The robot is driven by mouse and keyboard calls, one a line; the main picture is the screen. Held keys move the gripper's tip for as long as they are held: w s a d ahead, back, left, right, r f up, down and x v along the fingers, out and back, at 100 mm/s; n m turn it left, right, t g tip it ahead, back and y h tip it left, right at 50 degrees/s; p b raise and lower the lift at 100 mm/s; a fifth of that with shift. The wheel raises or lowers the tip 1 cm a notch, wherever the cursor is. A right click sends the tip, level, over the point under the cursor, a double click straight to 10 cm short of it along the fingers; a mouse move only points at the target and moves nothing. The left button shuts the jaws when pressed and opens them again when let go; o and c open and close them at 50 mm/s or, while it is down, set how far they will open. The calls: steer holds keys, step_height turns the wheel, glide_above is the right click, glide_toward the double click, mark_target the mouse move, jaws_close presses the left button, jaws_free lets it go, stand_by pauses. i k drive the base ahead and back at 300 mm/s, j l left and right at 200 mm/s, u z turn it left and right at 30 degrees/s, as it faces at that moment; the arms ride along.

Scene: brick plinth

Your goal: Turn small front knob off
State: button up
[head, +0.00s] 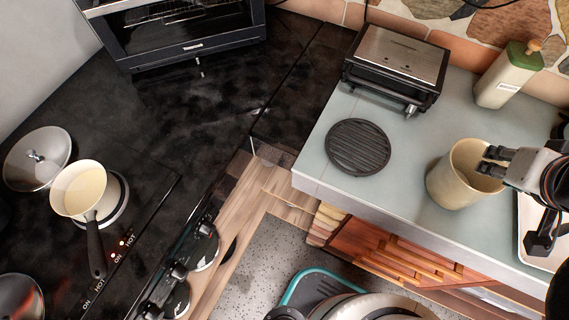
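The black cooker front (192,245) runs diagonally at the lower left. It carries several dark knobs, among them an upper knob (206,229), a middle knob (178,271) and a lower one (152,311) near the bottom edge. I cannot tell which is the small front knob, nor read their settings. My gripper (485,161) is at the far right, well away from the knobs. Its two fingers are apart with nothing visible between them. They overlap the mouth of a beige crock (452,184); I cannot tell whether they touch it.
A cream saucepan (78,190) stands on the hob with its dark handle toward the cooker front. A metal lid (37,158) lies beside it. Speckled floor (262,260) shows before the cooker.

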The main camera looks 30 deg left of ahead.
mark_target(180, 273)
steer(key=u, duration=2.35)
steer(key=j, duration=0.1)
